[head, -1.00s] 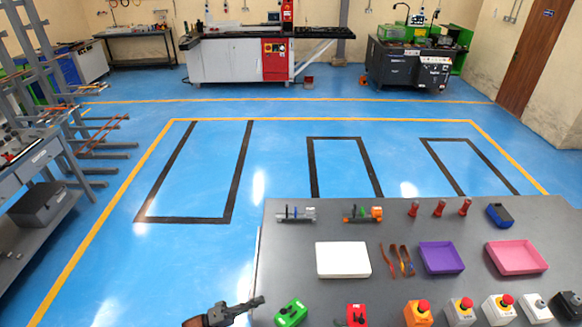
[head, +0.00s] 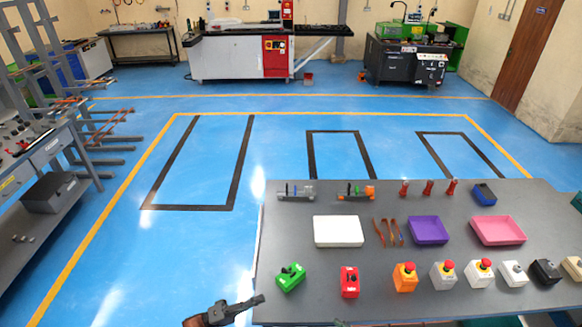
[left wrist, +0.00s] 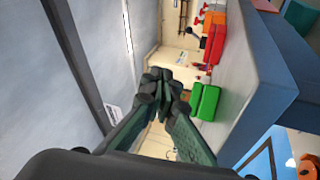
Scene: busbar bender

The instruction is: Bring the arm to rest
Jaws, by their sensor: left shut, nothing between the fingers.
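My left gripper (head: 240,307) shows at the bottom of the head view, beside the left front corner of the grey table (head: 300,235). It is shut and empty. In the left wrist view its fingertips (left wrist: 163,92) are together with nothing between them. My right gripper is not in view.
A green switch box (head: 290,278) stands nearest my left gripper, with a red one (head: 349,282) and several button boxes to its right. A white tray (head: 338,231), a purple tray (head: 428,230) and a pink tray (head: 497,230) lie behind.

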